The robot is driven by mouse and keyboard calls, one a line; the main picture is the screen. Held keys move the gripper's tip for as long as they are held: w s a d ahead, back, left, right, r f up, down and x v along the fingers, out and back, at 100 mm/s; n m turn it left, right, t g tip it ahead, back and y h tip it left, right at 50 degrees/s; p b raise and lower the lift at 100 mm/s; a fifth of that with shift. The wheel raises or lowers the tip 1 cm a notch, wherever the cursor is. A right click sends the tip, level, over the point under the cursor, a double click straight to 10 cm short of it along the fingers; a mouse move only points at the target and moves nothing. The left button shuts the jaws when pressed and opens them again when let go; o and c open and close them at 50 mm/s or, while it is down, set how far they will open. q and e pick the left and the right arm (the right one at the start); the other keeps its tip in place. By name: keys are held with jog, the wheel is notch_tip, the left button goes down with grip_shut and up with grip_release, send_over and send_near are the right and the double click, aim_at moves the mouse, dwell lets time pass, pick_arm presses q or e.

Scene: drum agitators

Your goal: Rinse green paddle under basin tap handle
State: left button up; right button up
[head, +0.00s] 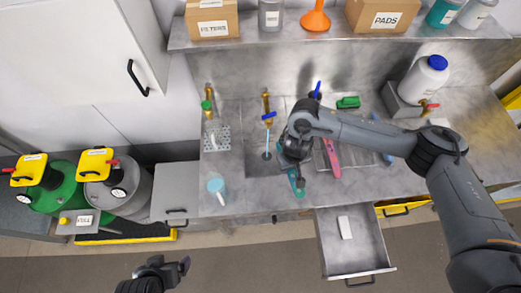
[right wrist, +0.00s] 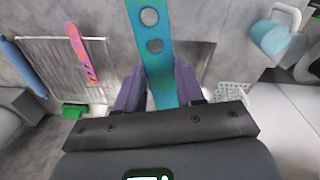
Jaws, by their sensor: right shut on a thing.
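My right gripper (head: 292,164) is shut on the teal-green paddle (head: 297,183), at the right side of the basin (head: 256,162). In the right wrist view, the paddle (right wrist: 157,60), with two round holes, sits between the purple fingers (right wrist: 155,92). The brass basin tap (head: 266,104) has a blue handle (head: 268,116) and stands behind the basin, left of my right gripper. A thin bluish line drops below it; I cannot tell if it is water. My left gripper (head: 178,267) is at the bottom left, away from the counter; its jaw state is unclear.
A pink paddle (head: 331,158) lies on a rack right of the basin. A light-blue mug (head: 217,187) stands at the counter's front left. A green-handled tap (head: 208,104) is behind a white grid. A green block (head: 348,102) lies near the back. An open drawer (head: 366,245) juts out below.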

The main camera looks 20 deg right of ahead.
aim_at(300, 190)
jog(key=shift+s+d, duration=0.2)
jog(key=shift+s, duration=3.75)
jog(key=s+r, duration=0.4)
jog(key=s, duration=0.1)
jog(key=shift+w+d, duration=0.1)
